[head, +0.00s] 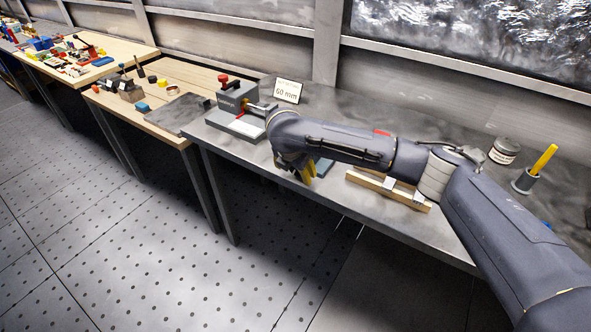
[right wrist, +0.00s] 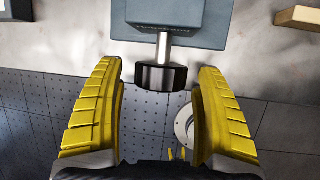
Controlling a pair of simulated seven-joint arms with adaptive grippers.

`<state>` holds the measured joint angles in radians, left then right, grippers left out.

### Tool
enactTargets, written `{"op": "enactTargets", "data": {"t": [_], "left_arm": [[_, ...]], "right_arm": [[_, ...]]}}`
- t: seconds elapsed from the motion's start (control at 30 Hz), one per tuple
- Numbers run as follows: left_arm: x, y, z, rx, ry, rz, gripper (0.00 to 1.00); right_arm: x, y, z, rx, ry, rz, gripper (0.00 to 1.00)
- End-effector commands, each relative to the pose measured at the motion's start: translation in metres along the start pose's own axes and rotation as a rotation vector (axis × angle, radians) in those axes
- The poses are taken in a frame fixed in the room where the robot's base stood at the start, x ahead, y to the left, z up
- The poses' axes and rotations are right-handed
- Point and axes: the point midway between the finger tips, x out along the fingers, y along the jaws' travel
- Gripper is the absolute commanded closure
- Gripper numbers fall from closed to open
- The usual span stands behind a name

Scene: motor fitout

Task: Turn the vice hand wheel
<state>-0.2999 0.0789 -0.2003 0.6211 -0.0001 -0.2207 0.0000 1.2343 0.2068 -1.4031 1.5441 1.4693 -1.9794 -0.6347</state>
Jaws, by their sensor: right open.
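The vice is a blue-grey block (right wrist: 180,14) in the right wrist view, with a metal shaft sticking out over the bench's front edge. The hand wheel (right wrist: 160,77) is a dark ribbed cylinder on the end of that shaft. My right gripper (head: 307,173) has yellow fingers and is open. In the right wrist view the wheel lies between and slightly ahead of the fingertips, with a gap on both sides. In the head view only a bit of the vice (head: 324,166) shows behind the gripper, and the wheel is hidden. My left gripper is not in view.
A grey device with a red knob (head: 236,97) and a "60 mm" sign (head: 287,91) stand behind to the left. A wooden rack (head: 385,190) lies to the right. A jar (head: 504,151) and a cup with a yellow handle (head: 525,181) stand farther right.

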Motion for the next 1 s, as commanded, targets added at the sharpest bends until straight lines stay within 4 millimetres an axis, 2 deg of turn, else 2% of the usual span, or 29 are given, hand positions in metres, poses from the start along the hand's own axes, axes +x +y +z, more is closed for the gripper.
{"op": "enactTargets", "data": {"t": [0.3,0.77,1.0], "left_arm": [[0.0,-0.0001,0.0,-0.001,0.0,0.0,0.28],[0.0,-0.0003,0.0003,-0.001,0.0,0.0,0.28],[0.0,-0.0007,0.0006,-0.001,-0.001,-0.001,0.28]], "right_arm": [[0.001,0.0001,-0.0002,0.0,0.001,0.0,0.27],[0.001,-0.0001,-0.0001,0.0,0.0,0.0,0.81],[0.001,0.0,0.0,-0.003,-0.001,-0.008,0.82]]}}
